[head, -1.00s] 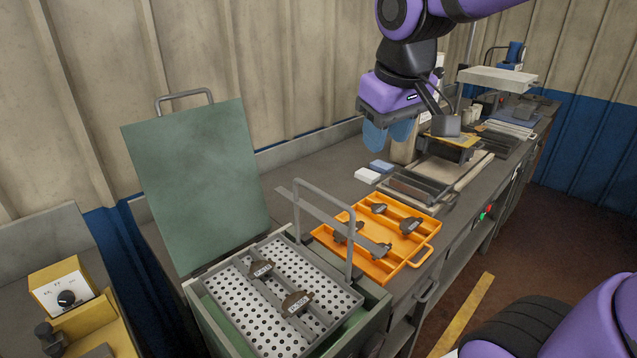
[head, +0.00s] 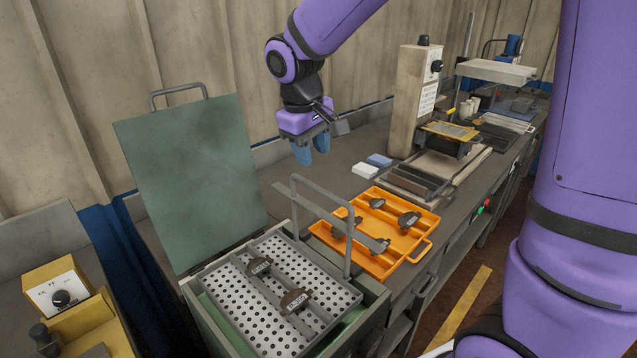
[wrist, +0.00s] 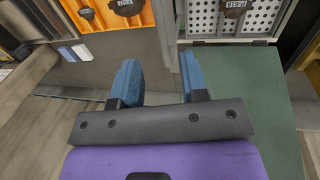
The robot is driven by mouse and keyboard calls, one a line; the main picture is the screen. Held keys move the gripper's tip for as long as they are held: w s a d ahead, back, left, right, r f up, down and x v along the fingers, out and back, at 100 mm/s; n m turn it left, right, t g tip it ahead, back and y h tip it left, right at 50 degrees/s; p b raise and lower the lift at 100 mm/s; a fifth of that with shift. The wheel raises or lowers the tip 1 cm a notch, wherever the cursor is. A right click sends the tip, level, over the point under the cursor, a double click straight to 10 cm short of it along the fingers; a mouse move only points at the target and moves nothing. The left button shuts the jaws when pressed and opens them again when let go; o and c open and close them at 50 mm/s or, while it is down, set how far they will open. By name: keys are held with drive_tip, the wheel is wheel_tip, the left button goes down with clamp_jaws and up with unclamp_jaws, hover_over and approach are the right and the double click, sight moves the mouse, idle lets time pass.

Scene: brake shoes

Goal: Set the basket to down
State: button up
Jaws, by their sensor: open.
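The basket (head: 258,308) is a grey perforated tray with a tall grey handle frame (head: 318,196). It sits at the top of the green open box (head: 368,312), and two dark brake shoes (head: 295,299) with white labels lie on its rails. Part of the basket shows at the top right of the wrist view (wrist: 240,22). My gripper (head: 312,158) is open and empty, with blue fingers, above the bench behind the handle frame. In the wrist view its fingers (wrist: 160,85) are wide apart with nothing between them.
The green lid (head: 190,180) stands open behind the box. An orange tray (head: 415,245) with several brake shoes is on the bench right of the basket. White and blue blocks (head: 372,165) lie behind it. A yellow control box (head: 65,295) stands at the left.

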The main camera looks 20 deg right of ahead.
sight(319, 188)
drive_tip(key=f, duration=0.3)
drive_tip(key=d+f, duration=0.1)
drive_tip(key=f, duration=0.4)
drive_tip(key=shift+w+d+f, duration=0.3)
drive_tip(key=shift+f, duration=0.05)
clamp_jaws()
